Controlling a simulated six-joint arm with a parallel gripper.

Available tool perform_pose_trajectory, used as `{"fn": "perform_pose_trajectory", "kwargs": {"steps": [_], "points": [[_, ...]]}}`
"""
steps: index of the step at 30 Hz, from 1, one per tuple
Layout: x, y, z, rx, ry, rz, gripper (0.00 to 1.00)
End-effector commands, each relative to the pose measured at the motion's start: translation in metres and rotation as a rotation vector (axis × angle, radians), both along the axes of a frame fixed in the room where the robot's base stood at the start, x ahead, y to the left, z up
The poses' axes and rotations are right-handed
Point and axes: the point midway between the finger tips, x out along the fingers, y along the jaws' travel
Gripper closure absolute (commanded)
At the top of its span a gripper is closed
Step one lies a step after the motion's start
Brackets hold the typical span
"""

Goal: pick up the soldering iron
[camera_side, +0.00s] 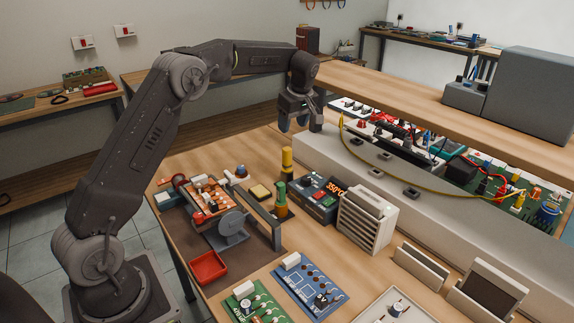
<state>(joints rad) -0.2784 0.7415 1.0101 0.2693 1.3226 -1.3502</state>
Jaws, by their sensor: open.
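No soldering iron can be made out for certain. A soldering station (316,200) with a lit red display stands on the workbench (262,285). To its left stands an upright green tool handle (280,192) with a yellow lower part, and behind that an upright yellow and black handle (287,160). Either could be the iron; their lower ends are hard to see. My gripper (300,122) is open and empty, pointing down. In the picture it is above these handles, apart from them, near the raised shelf's end.
A board holder with a circuit board (208,200) is left of the handles. A red tray (208,267), a green board (258,303) and a blue board (310,288) lie in front. A beige vented box (366,220) stands right of the station. A yellow cable (375,166) hangs across the shelf.

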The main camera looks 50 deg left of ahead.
Motion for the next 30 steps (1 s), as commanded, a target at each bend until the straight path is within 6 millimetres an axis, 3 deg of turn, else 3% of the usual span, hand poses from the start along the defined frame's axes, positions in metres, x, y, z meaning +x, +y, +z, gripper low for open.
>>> {"fn": "perform_pose_trajectory", "kwargs": {"steps": [12,20,30], "points": [[0.0,0.019,-0.07,-0.002,0.003,0.002,0.43],[-0.001,0.023,-0.088,-0.001,0.002,0.001,0.43],[-0.001,0.031,-0.129,-0.001,-0.001,0.0,0.43]]}}
